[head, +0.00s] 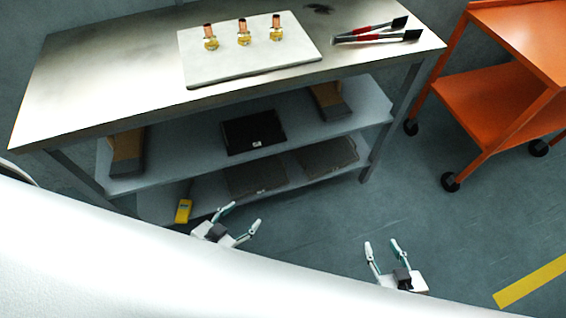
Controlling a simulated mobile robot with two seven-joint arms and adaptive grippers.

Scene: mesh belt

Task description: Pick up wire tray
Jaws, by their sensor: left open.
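No tray of plainly visible wire shows. A black, flat, tray-like thing (253,132) with a small white label lies on the bench's middle shelf. Two dark, flat tray-like things, one at left (255,179) and one at right (327,157), lie on the bottom shelf. I cannot tell which is the wire tray. My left gripper (245,213) is open and empty, low in front of the bottom shelf. My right gripper (381,242) is open and empty, further right over the floor. Neither gripper touches a tray.
The metal bench (110,75) carries a pale board (215,65) with several brass and copper fittings, and red-handled tools (368,32). Brown-and-grey blocks (127,150) stand on the middle shelf. A yellow device (183,211) sits at the bottom left. An orange cart (490,105) stands right.

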